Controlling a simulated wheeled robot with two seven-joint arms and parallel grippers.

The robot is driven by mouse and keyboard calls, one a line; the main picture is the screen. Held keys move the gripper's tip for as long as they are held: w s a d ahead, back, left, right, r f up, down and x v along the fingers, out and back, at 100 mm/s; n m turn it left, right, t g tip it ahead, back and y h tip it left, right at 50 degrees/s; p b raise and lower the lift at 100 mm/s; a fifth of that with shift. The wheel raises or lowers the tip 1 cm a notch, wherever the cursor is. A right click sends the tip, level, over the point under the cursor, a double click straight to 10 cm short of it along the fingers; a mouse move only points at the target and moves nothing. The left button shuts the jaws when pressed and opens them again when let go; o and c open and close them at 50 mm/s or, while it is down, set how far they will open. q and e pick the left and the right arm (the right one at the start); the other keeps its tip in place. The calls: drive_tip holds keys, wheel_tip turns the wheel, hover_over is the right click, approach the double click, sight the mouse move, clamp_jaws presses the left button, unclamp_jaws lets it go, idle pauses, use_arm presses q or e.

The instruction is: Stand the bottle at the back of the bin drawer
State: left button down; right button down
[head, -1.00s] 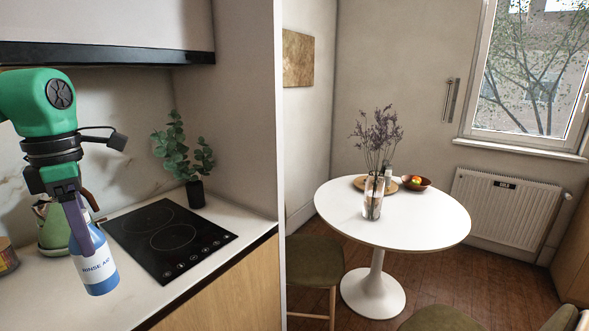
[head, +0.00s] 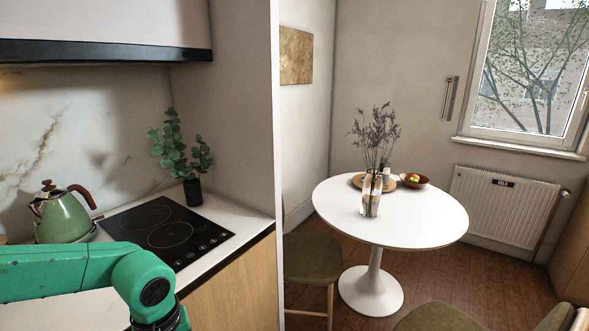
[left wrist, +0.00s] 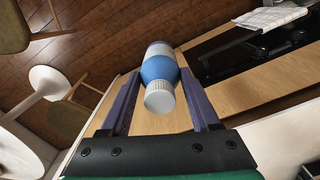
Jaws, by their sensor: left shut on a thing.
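The bottle (left wrist: 158,68) is blue and white with a ribbed white cap, and shows in the left wrist view. My left gripper (left wrist: 159,76) is shut on it, one purple finger on each side, with the cap towards the camera. The bottle is held in the air in front of the wooden cabinet fronts. In the head view only the green left arm shows at the lower left; its gripper and the bottle are out of frame below. No open bin drawer can be made out in either view. My right gripper is in neither view.
A black cooktop (head: 165,232) lies on the white counter, with a green kettle (head: 62,218) and a potted plant (head: 187,160) nearby. A wooden cabinet front (head: 238,288) is below. A round white table (head: 425,222) and chairs (head: 312,265) stand right.

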use_arm(q)
drive_tip(key=s+d+f+m, duration=0.2)
drive_tip(key=d+f+m, duration=0.3)
drive_tip(key=f+m, duration=0.25)
drive_tip(key=shift+s+a+n, duration=1.4)
drive_tip(key=shift+a+n, duration=1.45)
drive_tip(key=shift+a, duration=6.7)
drive_tip(key=w+d+m, duration=0.3)
drive_tip(key=d+m, duration=0.1)
drive_tip(key=d, duration=1.4)
drive_tip(key=shift+d+f+m, duration=0.3)
drive_tip(key=shift+f+m, duration=0.05)
drive_tip(key=shift+m, duration=0.05)
